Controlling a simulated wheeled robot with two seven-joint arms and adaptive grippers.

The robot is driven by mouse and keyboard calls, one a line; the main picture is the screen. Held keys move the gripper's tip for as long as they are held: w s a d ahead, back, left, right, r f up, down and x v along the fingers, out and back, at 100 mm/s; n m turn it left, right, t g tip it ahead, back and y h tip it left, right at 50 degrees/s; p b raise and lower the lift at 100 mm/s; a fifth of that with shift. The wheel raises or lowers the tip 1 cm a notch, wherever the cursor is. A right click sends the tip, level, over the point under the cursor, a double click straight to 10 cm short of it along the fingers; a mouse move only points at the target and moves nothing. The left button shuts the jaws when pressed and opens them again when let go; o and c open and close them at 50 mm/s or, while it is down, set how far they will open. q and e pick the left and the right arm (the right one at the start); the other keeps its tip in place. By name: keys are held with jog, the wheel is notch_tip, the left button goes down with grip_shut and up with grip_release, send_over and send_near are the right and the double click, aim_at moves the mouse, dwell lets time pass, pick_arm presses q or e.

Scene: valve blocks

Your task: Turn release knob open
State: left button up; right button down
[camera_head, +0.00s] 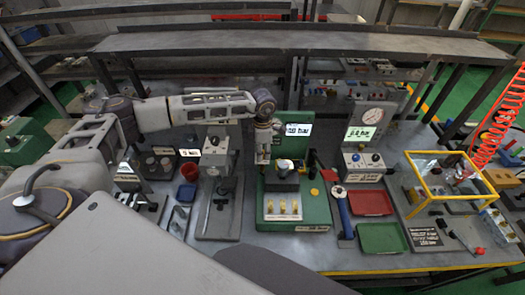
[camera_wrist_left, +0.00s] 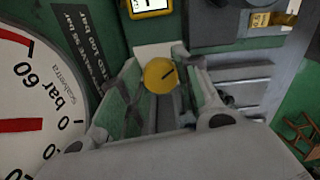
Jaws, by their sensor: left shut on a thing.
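The release knob (camera_wrist_left: 160,75) is a round yellow knob with a dark line on its face, slanting up to the right. In the left wrist view it sits between the two fingers of my left gripper (camera_wrist_left: 162,92), which is shut on it. In the head view my left gripper (camera_head: 264,152) comes down in front of the green valve block (camera_head: 303,153), and I cannot make out the knob there. My right gripper is not in view.
A large dial gauge (camera_wrist_left: 22,95) is close on the left in the wrist view. A small display (camera_wrist_left: 149,6) is above the knob. Red (camera_head: 369,203) and green (camera_head: 381,238) trays and a yellow-framed box (camera_head: 432,206) stand to the right on the bench.

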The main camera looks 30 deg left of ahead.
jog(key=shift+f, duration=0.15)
pick_arm(q)
jog(key=m+b, duration=0.4)
jog(key=shift+f, duration=0.1)
jog(key=m+b, duration=0.6)
jog(key=m, duration=0.1)
jog(key=shift+m+b, duration=0.95)
jog(key=shift+m, duration=0.65)
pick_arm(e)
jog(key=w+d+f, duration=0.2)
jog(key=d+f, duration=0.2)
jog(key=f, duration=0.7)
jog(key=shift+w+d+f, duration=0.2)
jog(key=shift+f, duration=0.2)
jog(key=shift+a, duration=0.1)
